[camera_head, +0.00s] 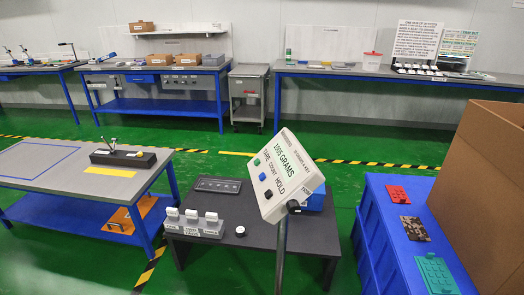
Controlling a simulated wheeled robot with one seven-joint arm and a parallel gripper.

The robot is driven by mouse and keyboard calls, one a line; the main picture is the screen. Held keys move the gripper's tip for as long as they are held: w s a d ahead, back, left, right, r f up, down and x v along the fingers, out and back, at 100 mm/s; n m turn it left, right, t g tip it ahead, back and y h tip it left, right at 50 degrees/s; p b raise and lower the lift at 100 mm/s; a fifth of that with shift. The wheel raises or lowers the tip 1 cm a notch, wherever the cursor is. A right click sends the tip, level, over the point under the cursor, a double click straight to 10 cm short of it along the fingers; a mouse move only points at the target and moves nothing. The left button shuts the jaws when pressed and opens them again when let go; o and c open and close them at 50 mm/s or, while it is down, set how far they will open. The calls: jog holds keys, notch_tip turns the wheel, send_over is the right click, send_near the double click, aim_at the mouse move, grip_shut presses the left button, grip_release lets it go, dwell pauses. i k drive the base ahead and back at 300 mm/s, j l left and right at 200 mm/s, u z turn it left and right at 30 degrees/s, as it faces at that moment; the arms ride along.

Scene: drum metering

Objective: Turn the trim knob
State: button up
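A tilted white display box (288,176) stands on a grey post (281,258) in the front middle, in the head view. Its face appears to read "1005 GRAMS", with green, blue and dark buttons beside "TARE", "COUNT" and "HOLD". A black knob (293,206) sticks out at its lower right corner. A small round white-topped knob or cap (240,231) sits on the low dark table behind the post. I cannot tell which of the two is the trim knob, as neither has a readable label. My gripper is not in view.
The dark table (260,238) also holds white-topped switches (192,222) and a dark panel (218,185). A grey workbench (60,165) stands left. Blue crates (375,235) and a cardboard box (490,190) stand right. Green floor is free behind the dark table.

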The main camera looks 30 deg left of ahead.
aim_at(293, 207)
jog(key=u, duration=0.85)
